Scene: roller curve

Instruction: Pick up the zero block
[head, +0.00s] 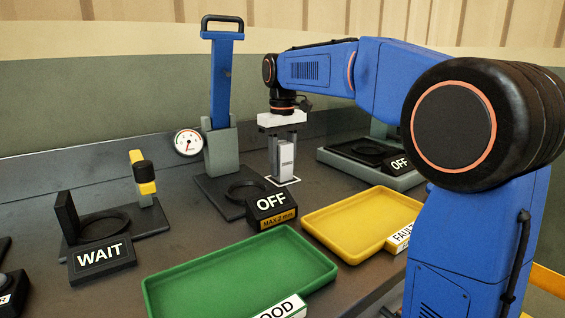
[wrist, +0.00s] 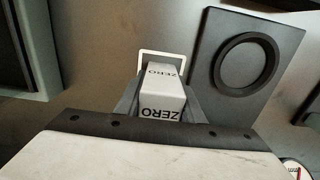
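The zero block (head: 285,158) is a light grey upright block on the bench, with dark lettering. In the wrist view the zero block (wrist: 162,103) shows "ZERO" on its top and on a side face. Its foot is at a white square outline (wrist: 148,56) on the bench. My gripper (head: 282,140) points straight down over the block. In the wrist view its grey fingers flank the block on the left and right, very close to its sides. I cannot tell whether they touch it or a small gap remains.
A gauge stand with a blue lever (head: 222,85) and an "OFF" sign (head: 271,205) stand close to the block. A green tray (head: 240,270) and a yellow tray (head: 365,220) lie in front. A "WAIT" station (head: 100,257) is at left, another "OFF" station (head: 370,172) at right.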

